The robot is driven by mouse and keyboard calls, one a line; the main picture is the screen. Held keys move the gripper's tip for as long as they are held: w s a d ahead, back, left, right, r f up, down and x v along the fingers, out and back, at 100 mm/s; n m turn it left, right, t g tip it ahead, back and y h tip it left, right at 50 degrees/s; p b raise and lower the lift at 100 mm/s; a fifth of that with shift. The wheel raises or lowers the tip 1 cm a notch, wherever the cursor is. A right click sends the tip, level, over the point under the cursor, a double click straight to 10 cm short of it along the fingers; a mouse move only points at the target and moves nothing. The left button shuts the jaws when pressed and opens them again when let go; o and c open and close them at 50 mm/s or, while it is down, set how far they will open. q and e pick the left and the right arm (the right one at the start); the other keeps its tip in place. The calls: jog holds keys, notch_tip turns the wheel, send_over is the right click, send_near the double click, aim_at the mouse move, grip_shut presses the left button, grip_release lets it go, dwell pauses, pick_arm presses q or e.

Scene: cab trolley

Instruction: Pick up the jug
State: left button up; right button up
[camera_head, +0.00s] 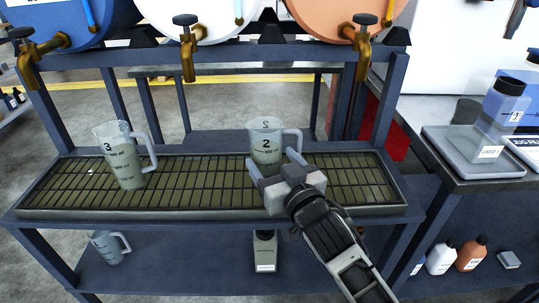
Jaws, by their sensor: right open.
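A clear jug marked 2 (265,142) stands upright on the slatted drip tray (205,190), with its handle to the right. A second clear jug marked 3 (121,160) stands on the tray at the left, its handle also to the right. A third jug (108,245) is on the lower shelf at the left. My right gripper (272,169) is open at the near side of jug 2, one finger to the left of its lower body and the other near its handle. I cannot tell whether the fingers touch it. My left gripper is not in view.
Blue, white and orange drums with brass taps (187,50) sit above the tray on a dark frame. Bottles (471,252) stand on the lower right shelf. The tray is clear between the two jugs.

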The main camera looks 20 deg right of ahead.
aim_at(273, 160)
jog(key=w, duration=0.3)
jog(key=shift+w+a+r, duration=0.1)
jog(key=shift+w+a, duration=0.1)
jog(key=shift+w, duration=0.05)
jog(key=c, duration=0.8)
jog(key=shift+r, duration=0.1)
